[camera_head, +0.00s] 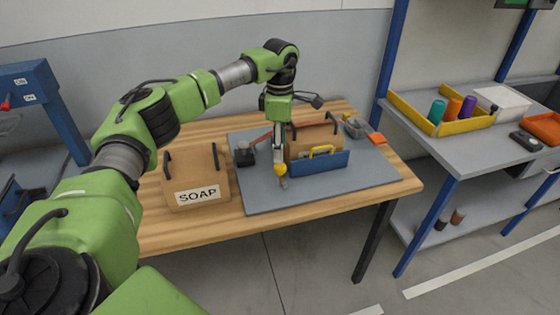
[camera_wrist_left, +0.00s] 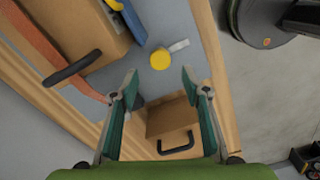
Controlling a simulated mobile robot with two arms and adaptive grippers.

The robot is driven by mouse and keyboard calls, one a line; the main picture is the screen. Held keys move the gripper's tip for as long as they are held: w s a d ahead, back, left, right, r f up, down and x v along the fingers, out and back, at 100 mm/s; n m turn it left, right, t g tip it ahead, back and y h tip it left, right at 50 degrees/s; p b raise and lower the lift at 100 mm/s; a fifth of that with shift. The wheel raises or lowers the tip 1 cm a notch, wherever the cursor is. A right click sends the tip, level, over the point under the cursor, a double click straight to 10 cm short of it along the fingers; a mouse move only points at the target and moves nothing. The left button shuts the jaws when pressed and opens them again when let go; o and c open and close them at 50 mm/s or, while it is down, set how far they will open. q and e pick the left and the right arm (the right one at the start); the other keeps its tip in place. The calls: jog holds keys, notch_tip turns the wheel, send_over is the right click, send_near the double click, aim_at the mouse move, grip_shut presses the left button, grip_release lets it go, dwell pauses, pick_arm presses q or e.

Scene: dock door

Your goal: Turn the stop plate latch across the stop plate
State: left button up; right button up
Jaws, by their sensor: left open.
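The stop plate (camera_head: 312,165) is a blue upright plate with a yellow handle (camera_head: 322,151), in front of a brown box (camera_head: 312,137) on the grey mat. Its end shows in the left wrist view (camera_wrist_left: 134,22). The latch (camera_head: 281,171) has a round yellow knob and a short grey tab, beside the plate's left end. In the left wrist view the latch (camera_wrist_left: 160,60) has its tab pointing away from the plate, not across it. My left gripper (camera_wrist_left: 160,82) is open and empty, pointing down close to the latch, which lies just beyond the fingertips. My right gripper is not seen.
A box marked SOAP (camera_head: 198,180) with black handles stands left of the mat (camera_head: 350,189). A dark block (camera_head: 244,157) and a reddish strap lie behind the latch. A grey bin (camera_head: 355,128) and an orange item (camera_head: 377,139) are at the right. The mat's front is clear.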

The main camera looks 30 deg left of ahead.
aim_at(280, 166)
pick_arm(q)
notch_tip(280, 166, down, 6)
jog(key=shift+f+p, duration=0.2)
jog(key=shift+p, duration=0.2)
jog(key=shift+c, duration=0.4)
jog(key=c, duration=1)
